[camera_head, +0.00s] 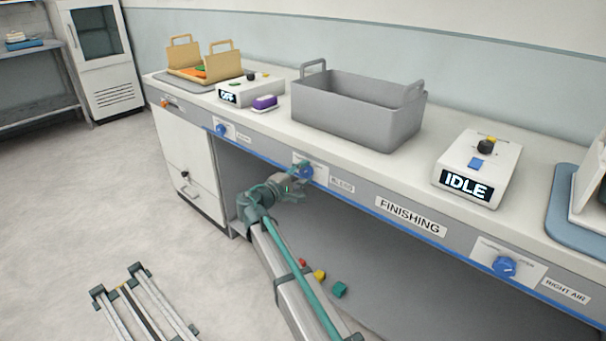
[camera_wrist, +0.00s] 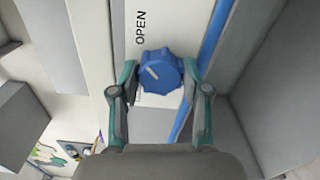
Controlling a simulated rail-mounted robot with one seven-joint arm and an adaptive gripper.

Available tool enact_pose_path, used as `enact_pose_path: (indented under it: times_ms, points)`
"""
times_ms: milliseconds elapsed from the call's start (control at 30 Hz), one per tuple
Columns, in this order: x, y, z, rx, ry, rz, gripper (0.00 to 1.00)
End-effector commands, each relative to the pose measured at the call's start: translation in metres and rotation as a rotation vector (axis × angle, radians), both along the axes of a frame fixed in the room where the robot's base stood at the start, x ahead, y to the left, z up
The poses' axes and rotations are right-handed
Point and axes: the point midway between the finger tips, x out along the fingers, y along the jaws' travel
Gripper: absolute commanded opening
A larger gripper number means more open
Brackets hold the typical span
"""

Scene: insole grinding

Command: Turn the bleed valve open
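The bleed valve is a blue ridged knob (camera_head: 306,172) on a white plate on the bench's front rail, left of a small label that appears to read BLEED. In the wrist view the knob (camera_wrist: 162,70) sits between my two fingertips, which appear to touch its sides. A pale pointer line on the knob slants toward the upper left. The word OPEN is printed on the plate above the knob there. My gripper (camera_head: 294,184) reaches up to the knob from the front and partly covers it in the head view.
Other blue knobs sit on the rail at the left (camera_head: 221,130) and at the right, by RIGHT AIR (camera_head: 504,266). A grey bin (camera_head: 345,108) and an IDLE box (camera_head: 478,168) stand on the bench above. Small coloured blocks (camera_head: 340,290) lie below the bench.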

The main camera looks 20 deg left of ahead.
Motion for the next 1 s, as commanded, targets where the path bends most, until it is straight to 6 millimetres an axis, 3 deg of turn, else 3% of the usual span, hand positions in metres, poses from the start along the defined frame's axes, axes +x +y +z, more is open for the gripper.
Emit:
enact_pose_path:
  times_ms: [100,533,1000]
  points:
    - [0.0,0.0,0.0,-0.001,0.0,0.0,0.68]
    - [-0.007,0.003,0.0,-0.003,0.0,0.001,0.68]
    - [-0.083,0.032,0.0,-0.002,0.0,0.002,0.68]
